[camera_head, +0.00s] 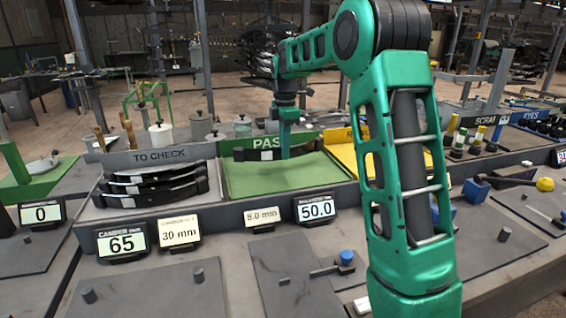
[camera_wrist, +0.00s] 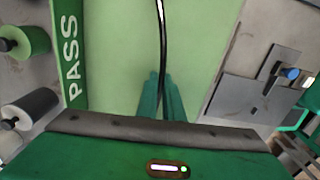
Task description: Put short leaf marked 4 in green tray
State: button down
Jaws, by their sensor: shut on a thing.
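My gripper (camera_head: 284,150) reaches down over the green tray (camera_head: 245,185), whose sign reads PASS. In the wrist view my gripper (camera_wrist: 165,98) is shut on a thin dark leaf (camera_wrist: 162,45), seen edge-on, with a pale patch near the top edge of the picture. In the head view a dark leaf (camera_head: 244,154) with a white tag lies across the tray's back part, in line with my gripper, and looks like the held one. Its number is not readable. I cannot tell whether it touches the tray floor.
Left of the green tray, a grey TO CHECK tray (camera_head: 100,202) holds several stacked dark leaves (camera_head: 150,185). A yellow tray (camera_head: 345,158) adjoins on the right, partly behind my arm. Displays (camera_head: 121,239) and cards (camera_head: 180,231) stand along the front. The green tray's front part is clear.

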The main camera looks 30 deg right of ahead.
jog(key=shift+f, duration=2)
jog(key=c, duration=1.9)
grip_release()
jog(key=shift+f, duration=0.15)
